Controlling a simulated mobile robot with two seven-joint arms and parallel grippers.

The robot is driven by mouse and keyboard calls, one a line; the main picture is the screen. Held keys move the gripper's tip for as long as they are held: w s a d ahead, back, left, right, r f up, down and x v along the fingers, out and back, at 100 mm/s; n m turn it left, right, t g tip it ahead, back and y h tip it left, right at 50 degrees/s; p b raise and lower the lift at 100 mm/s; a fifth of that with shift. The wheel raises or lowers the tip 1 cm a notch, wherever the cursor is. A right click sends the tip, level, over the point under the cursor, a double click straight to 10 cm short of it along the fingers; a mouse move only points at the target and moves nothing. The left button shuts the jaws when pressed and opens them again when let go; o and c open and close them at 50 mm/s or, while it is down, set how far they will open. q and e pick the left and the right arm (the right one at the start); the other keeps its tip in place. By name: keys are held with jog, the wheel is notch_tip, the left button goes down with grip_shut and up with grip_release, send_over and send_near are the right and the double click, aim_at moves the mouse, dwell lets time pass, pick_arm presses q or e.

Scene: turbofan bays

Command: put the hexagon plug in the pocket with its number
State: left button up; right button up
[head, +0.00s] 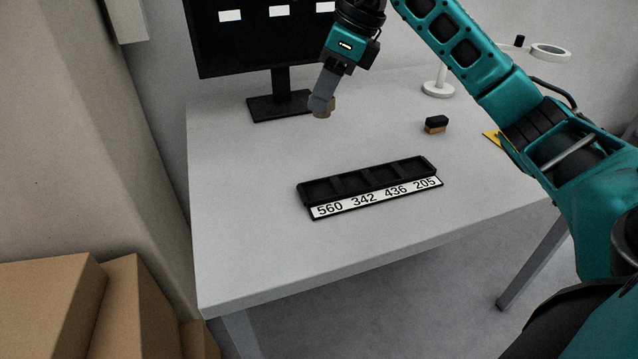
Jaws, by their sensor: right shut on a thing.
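My right gripper (322,103) is shut on a small tan plug (326,113), likely the hexagon plug, and holds it above the table behind the tray. Its number and full outline cannot be made out. A black tray (301,187) with several pockets lies on the table in front of the gripper. The pockets look empty. A white label strip (377,198) along its front edge reads 560, 342, 436, 205 from left to right. My left gripper is not in view.
A monitor (280,40) stands behind on a black base (280,106). A white round stand (438,89) is at the back. Cardboard boxes (50,300) are at lower left. The table (250,220) is clear around the tray.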

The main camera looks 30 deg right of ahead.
notch_tip(320, 180, down, 12)
jog(key=shift+f+b, duration=0.15)
jog(key=shift+b, duration=0.85)
notch_tip(320, 180, down, 4)
jog(key=shift+f+b, duration=0.2)
jog(key=shift+b, duration=0.2)
jog(key=shift+f, duration=0.15)
jog(key=shift+f, duration=0.1)
jog(key=shift+f, duration=0.15)
jog(key=o, duration=1.2)
